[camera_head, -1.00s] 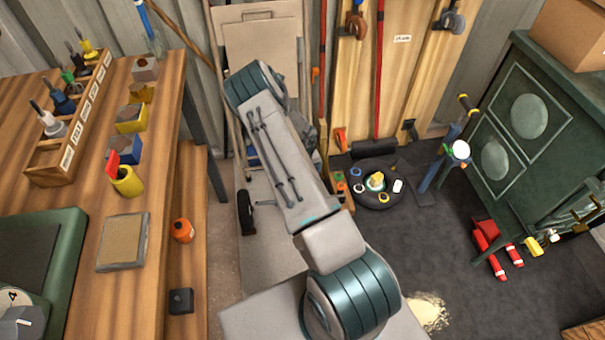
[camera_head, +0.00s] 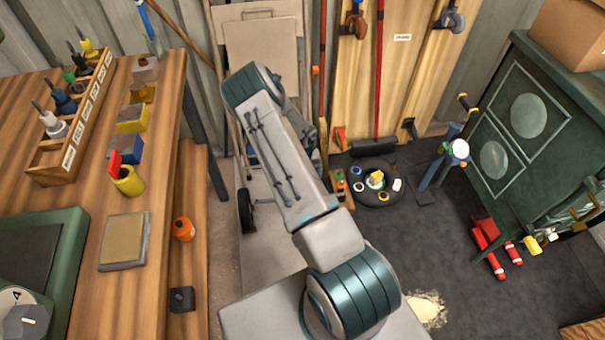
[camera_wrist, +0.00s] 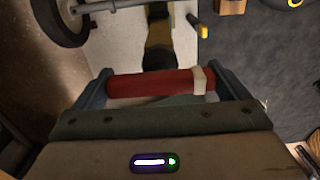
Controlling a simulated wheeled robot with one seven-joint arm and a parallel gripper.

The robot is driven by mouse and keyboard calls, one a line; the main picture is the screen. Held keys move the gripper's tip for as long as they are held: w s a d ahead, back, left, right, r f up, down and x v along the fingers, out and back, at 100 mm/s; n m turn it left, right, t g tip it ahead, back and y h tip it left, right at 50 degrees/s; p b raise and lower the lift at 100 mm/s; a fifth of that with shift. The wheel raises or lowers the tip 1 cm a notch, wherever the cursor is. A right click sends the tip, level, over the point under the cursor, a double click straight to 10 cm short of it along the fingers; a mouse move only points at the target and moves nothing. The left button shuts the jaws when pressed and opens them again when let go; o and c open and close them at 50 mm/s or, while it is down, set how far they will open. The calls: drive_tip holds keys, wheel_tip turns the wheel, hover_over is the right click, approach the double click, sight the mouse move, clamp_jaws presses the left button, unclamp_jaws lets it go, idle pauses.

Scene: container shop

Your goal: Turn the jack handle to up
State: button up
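In the wrist view, a red cylindrical grip (camera_wrist: 155,84) with a pale band near its right end lies crosswise between the fingers of my gripper (camera_wrist: 163,84). It looks like the jack handle. The fingers are wide apart, one at each end of the grip. I cannot tell whether they press on it or only stand around it. A dark and yellowish bar (camera_wrist: 158,40) runs away from the middle of the grip. In the head view my arm hides the gripper and the grip, so the handle's tilt cannot be read there.
A black wheel (camera_wrist: 58,20) is close by at upper left in the wrist view; it also shows left of my arm in the head view (camera_head: 245,211). A wooden workbench (camera_head: 90,290) stands left. A green cabinet (camera_head: 530,120) stands right. Dark floor right of my arm is partly clear.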

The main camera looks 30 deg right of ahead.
drive_tip(key=shift+o, duration=0.3)
drive_tip(key=shift+a, duration=0.1)
wheel_tip(320, 180, up, 14)
drive_tip(key=p, duration=0.3)
drive_tip(key=shift+f, duration=0.1)
drive_tip(key=s+a+r+n+y+p, duration=0.1)
drive_tip(key=s+a+r+n+p, duration=0.2)
drive_tip(key=r+n, duration=0.5)
drive_tip(key=s+a+r+n+t+y+p, duration=0.15)
drive_tip(key=a+r+n, duration=0.3)
drive_tip(key=r, duration=0.75)
drive_tip(key=s+a+r+n+g+p, duration=0.1)
drive_tip(key=s+a+r+n+p, duration=0.3)
drive_tip(key=r, duration=0.5)
drive_tip(key=s+a+r+n+t+h+p, duration=0.1)
drive_tip(key=s+a+r+n+p, duration=0.1)
drive_tip(key=s+r+n, duration=0.6)
drive_tip(key=s+a+r+n+t+h+p, duration=0.1)
drive_tip(key=s+a+r+n+p, duration=0.1)
drive_tip(key=s+r+n+p, duration=0.3)
drive_tip(key=s+r+n, duration=0.3)
drive_tip(key=r+n, duration=0.4)
drive_tip(key=n, duration=0.2)
drive_tip(key=shift+s+r+n, duration=0.2)
drive_tip(key=shift+s+n, duration=0.05)
drive_tip(key=shift+n, duration=0.1)
